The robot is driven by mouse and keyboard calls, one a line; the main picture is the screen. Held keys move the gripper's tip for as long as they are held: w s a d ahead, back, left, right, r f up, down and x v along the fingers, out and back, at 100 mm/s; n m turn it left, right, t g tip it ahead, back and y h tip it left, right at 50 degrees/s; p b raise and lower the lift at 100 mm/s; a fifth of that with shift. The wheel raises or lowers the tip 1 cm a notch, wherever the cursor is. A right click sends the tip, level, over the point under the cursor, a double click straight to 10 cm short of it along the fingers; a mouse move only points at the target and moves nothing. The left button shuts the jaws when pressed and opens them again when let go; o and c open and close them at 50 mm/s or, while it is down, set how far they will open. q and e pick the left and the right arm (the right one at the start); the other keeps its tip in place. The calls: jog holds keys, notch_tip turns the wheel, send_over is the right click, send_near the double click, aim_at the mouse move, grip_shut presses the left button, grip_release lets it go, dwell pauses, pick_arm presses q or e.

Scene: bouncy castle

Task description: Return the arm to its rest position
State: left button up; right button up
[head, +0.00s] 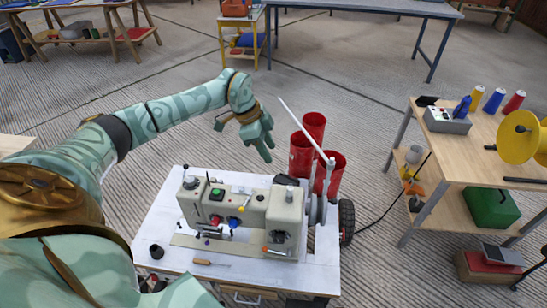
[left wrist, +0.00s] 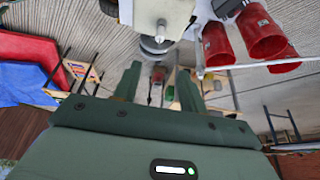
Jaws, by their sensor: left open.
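My left arm (head: 165,110) comes in from the left and reaches out over the white work table (head: 155,225). My left gripper (head: 246,142) hangs above and behind the grey machine (head: 245,212), apart from it, with its fingers pointing down. In the left wrist view its two green fingers (left wrist: 158,88) are spread with nothing held between them. The machine's pale body (left wrist: 160,15) shows beyond the fingertips there. My right gripper is not in either view.
Red cylinders (head: 302,155) and a slanted white rod (head: 302,128) stand right of my left gripper. A wooden side table (head: 480,150) with spools and a yellow reel (head: 518,137) is at the right. A screwdriver (head: 210,262) lies on the work table.

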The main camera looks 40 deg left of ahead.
pick_arm(q)
jog(key=shift+s+a+r, duration=0.1)
jog(key=shift+r, duration=0.25)
dwell(0.3)
